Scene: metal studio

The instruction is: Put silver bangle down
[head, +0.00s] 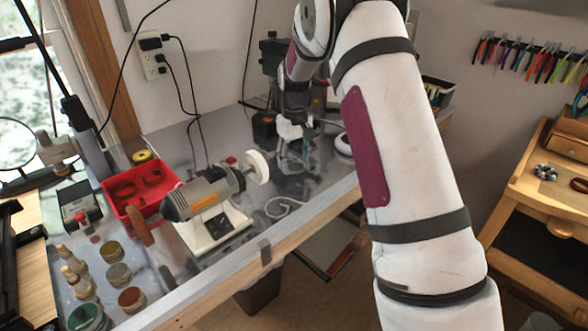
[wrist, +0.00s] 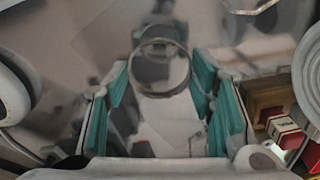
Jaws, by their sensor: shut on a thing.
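The silver bangle (wrist: 160,94) shows in the wrist view as a thin ring between the teal-padded fingers of my gripper (wrist: 158,75). The pads press on it from its left and right sides, and its open hole faces the camera. In the head view my gripper (head: 295,150) points down over the grey metal bench top (head: 312,188), right of the polishing motor. The bangle is too small to make out there. I cannot tell whether it touches the bench.
The polishing motor (head: 205,196) with a white wheel (head: 257,167) stands left of my gripper. A red tray (head: 120,205) and several jars are further left. A white loop (head: 283,207) lies near the bench's front edge. A red-and-white box (wrist: 285,132) is at right in the wrist view.

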